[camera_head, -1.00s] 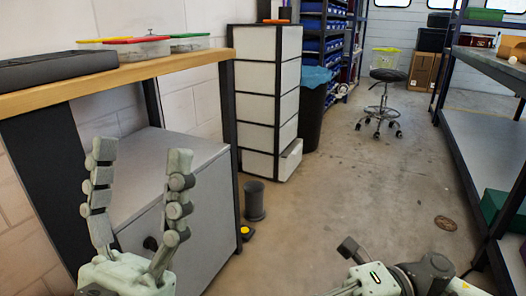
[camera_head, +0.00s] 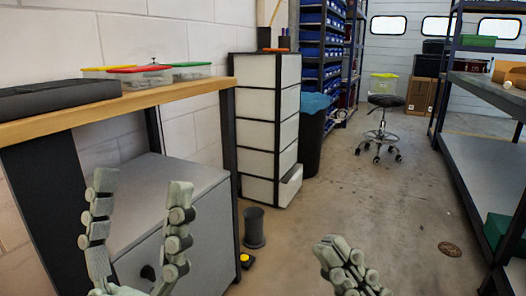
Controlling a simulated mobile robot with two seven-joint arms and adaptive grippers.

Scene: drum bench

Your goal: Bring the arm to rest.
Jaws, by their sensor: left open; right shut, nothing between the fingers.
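My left gripper (camera_head: 138,228) is at the lower left, in front of the grey cabinet under the wooden bench. Its two fingers point up and are spread wide, with nothing between them. My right gripper (camera_head: 340,252) is at the bottom, right of the middle, over the bare floor. Its fingers are close together, point up and to the left, and hold nothing. The lower parts of both grippers are cut off by the bottom edge.
The wooden bench (camera_head: 168,95) carries a dark tray (camera_head: 58,97) and lidded boxes. Below it is the grey cabinet (camera_head: 205,215). A dark cylinder (camera_head: 254,228) stands on the floor. A metal shelf (camera_head: 470,150) lines the right side.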

